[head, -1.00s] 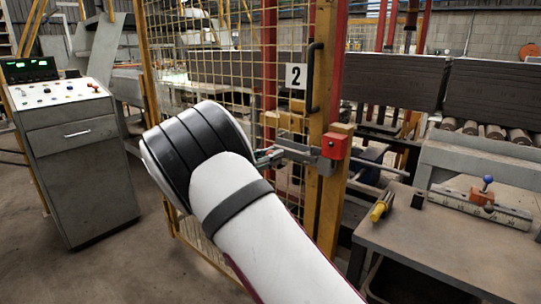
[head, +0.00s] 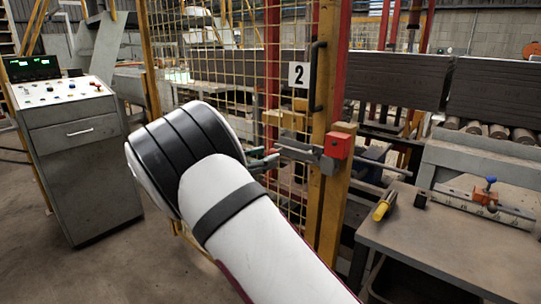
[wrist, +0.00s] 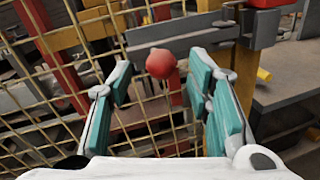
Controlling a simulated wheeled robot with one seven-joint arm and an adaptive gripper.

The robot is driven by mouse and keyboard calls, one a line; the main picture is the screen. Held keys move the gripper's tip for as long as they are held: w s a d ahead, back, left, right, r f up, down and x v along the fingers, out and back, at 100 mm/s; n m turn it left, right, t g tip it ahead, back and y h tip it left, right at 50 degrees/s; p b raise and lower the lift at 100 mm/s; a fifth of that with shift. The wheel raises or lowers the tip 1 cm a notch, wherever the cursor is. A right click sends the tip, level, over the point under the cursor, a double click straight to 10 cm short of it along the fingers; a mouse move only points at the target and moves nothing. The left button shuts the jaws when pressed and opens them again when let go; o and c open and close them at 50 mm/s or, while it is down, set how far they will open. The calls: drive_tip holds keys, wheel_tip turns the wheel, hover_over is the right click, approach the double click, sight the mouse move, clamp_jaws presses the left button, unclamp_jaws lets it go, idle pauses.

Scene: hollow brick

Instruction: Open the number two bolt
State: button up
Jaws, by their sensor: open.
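The number two bolt (head: 298,150) is a grey bar lying level across the yellow mesh gate, below the "2" sign (head: 299,75). A red block (head: 339,145) sits at its right end on the yellow post. In the wrist view the bolt bar (wrist: 180,42) crosses the top, with a round red knob (wrist: 161,63) below it. My gripper (wrist: 158,85) is open, its teal-padded fingers to the left and right of the knob, with gaps visible. In the head view my gripper (head: 264,159) is at the bolt's left end, partly hidden by my arm.
A black handle (head: 317,76) stands on the gate frame above the bolt. A grey bench (head: 440,243) at right holds a yellow-handled tool (head: 384,205) and a gauge with a blue knob (head: 491,180). A control cabinet (head: 80,165) stands at left. Dark slabs (head: 398,80) lie behind the gate.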

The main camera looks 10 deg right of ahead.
drive_tip(key=v, duration=0.8)
drive_tip(key=shift+s+a, duration=0.15)
drive_tip(key=shift+a, duration=0.15)
drive_tip(key=shift+r, duration=0.1)
drive_tip(key=s+d+r+m+g+y+p, duration=0.3)
drive_tip(key=s+d+r+m+y, duration=0.15)
drive_tip(key=s+d, duration=0.45)
drive_tip(key=s+d+r+m+g+y+p, duration=0.2)
drive_tip(key=s+d+r+m+g+y, duration=0.35)
drive_tip(key=s, duration=0.65)
drive_tip(key=s+a+r+m+t+y+p, duration=0.1)
drive_tip(key=s+m, duration=0.4)
drive_tip(key=s, duration=0.8)
drive_tip(key=s+a+r+m+t+y+p, duration=0.2)
drive_tip(key=s+m+t+y+p, duration=0.2)
drive_tip(key=s, duration=1)
drive_tip(key=shift+m+y+p, duration=0.6)
drive_tip(key=shift+m+y, duration=0.1)
drive_tip(key=shift+m, duration=0.2)
